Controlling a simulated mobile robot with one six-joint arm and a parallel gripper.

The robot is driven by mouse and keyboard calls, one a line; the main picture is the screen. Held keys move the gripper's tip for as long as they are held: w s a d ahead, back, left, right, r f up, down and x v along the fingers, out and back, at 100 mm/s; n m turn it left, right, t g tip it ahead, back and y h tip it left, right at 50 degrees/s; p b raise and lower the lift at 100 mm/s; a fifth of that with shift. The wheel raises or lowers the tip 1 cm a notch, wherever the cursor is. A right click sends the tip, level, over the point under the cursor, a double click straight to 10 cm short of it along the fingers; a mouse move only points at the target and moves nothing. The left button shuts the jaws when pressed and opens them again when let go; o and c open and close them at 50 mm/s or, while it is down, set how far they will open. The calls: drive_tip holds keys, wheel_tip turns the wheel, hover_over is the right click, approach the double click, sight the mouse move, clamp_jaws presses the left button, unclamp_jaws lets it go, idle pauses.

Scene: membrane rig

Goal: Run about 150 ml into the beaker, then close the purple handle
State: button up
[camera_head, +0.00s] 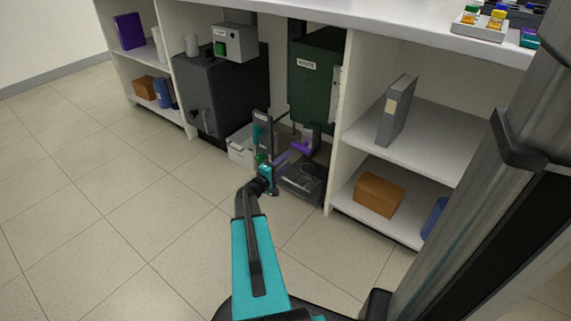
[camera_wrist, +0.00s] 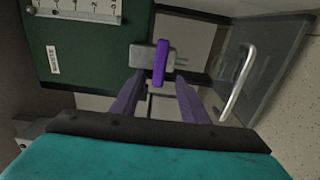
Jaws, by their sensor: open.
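The purple handle (camera_wrist: 160,62) sits on a pale grey valve body (camera_wrist: 141,56) below the green tank (camera_wrist: 85,50); in the head view the handle (camera_head: 301,147) is small and partly confused with the valve. My gripper (camera_wrist: 157,88) is open, its two purple fingers apart, with the handle between and just ahead of the tips. I cannot tell whether they touch. In the head view my gripper (camera_head: 282,159) reaches in under the tank.
A shelf wall (camera_head: 336,175) stands to the right. The floor in front is clear.

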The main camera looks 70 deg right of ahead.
sight(300, 150)
drive_tip(key=shift+d, duration=0.1)
drive_tip(key=shift+p+x, duration=1.15)
drive_tip(key=shift+x, duration=1.8)
drive_tip(key=shift+s+d+f+b, duration=0.1)
drive_tip(key=shift+d+f+b, duration=0.05)
drive_tip(key=shift+d+b, duration=0.4)
drive_tip(key=shift+b+x, duration=0.5)
drive_tip(key=shift+x, duration=0.4)
drive_tip(key=c, duration=1)
